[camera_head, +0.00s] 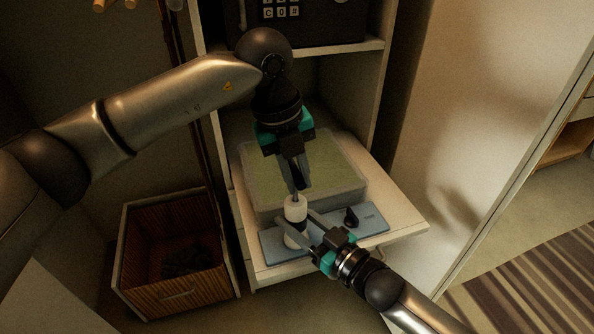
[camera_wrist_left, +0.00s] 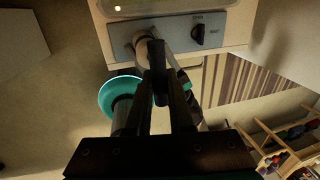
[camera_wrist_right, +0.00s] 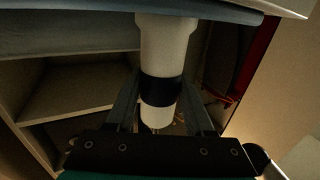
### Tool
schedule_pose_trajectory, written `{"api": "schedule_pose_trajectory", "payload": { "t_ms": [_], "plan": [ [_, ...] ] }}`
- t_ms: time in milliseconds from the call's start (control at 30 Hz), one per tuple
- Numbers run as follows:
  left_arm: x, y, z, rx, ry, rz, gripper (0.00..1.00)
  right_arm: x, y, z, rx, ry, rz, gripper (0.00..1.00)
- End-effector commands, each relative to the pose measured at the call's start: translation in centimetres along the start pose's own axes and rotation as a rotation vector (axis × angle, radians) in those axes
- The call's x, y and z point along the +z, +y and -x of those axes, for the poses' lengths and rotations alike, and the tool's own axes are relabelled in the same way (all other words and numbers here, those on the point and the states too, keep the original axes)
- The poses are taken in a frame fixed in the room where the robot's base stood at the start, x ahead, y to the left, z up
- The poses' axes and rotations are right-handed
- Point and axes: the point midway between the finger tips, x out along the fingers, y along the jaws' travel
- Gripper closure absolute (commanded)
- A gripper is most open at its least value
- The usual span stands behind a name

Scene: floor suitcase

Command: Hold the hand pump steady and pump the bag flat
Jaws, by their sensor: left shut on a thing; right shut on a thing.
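The hand pump (camera_head: 292,239) is a white upright cylinder with a black band, standing at the front of a blue-grey panel (camera_head: 374,222). My left gripper (camera_head: 296,190) points down from above and is shut on the pump's top end; the gripped part is mostly hidden by its fingers. My right gripper (camera_head: 295,222) comes from the lower right and is shut around the pump body at the black band, which shows in the right wrist view (camera_wrist_right: 161,91). Behind the panel, a clear box (camera_head: 359,185) holds a pale green, flat-looking mass, likely the bag (camera_head: 262,180).
A black knob (camera_head: 351,218) sits on the panel right of the pump, with small labels in the left wrist view. The panel and box rest on a pale shelf (camera_head: 405,222). A wooden bin (camera_head: 176,295) stands at left, and a dark keypad box (camera_head: 335,25) above.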

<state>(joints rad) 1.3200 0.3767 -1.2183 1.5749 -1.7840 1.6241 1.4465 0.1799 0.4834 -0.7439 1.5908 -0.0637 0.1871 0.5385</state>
Motion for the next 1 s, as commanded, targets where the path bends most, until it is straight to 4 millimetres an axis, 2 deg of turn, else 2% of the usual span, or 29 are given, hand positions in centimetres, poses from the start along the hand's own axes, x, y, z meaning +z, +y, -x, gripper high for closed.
{"api": "schedule_pose_trajectory", "payload": {
  "t_ms": [533, 1000],
  "plan": [
    [0.2, 0.4, -2.5, -0.008, -0.008, -0.001, 1.00, 0.2, -0.4, 0.0, -0.006, -0.002, -0.001, 1.00],
    [0.2, 0.4, -2.6, -0.008, -0.009, 0.001, 1.00, 0.1, -0.4, 0.0, -0.007, -0.001, -0.002, 1.00]
  ]
}}
